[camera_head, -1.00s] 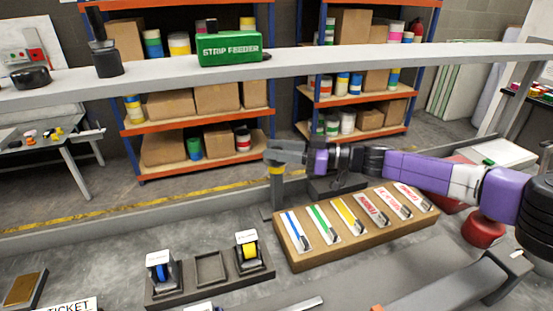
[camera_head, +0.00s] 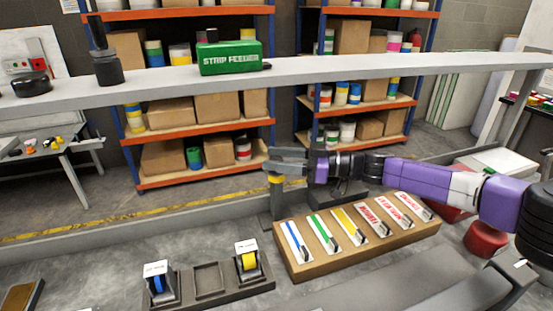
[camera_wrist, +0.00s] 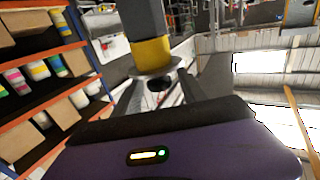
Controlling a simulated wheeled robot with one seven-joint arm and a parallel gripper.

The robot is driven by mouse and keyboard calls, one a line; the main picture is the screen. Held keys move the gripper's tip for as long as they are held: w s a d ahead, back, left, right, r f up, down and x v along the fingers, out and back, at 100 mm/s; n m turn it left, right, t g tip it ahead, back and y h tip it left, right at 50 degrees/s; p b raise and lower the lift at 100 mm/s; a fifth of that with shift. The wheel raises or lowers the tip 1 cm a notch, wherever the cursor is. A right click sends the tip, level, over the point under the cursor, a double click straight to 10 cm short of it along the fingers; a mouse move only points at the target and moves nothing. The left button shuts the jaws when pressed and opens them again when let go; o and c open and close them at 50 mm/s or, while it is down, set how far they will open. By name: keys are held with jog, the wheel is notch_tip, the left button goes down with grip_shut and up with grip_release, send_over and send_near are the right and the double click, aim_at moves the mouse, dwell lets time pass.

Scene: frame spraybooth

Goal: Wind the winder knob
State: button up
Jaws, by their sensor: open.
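A grey post (camera_head: 278,203) with a yellow band (camera_head: 275,179) stands at the back left corner of the wooden strip rack; I take it for the winder, though its knob is not clearly made out. My gripper (camera_head: 275,162) is at the top of the post, just above the yellow band, with my arm reaching in from the right. In the wrist view the yellow band (camera_wrist: 151,52) and a silver disc below it sit in front of the open gripper (camera_wrist: 158,88), with a finger on either side. Whether the fingers touch it cannot be told.
The wooden rack (camera_head: 345,265) with several coloured strips lies below my arm. A dark tray (camera_head: 208,283) with blue and yellow tape dispensers is to its left. A grey beam (camera_head: 170,83) bearing a green strip feeder box (camera_head: 230,57) crosses behind. A red stool (camera_head: 486,238) stands right.

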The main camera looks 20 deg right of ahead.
jog(key=b+v, duration=0.1)
jog(key=v, duration=0.6)
jog(key=shift+d, duration=0.35)
jog(key=shift+s, duration=0.15)
jog(key=shift+r, duration=0.1)
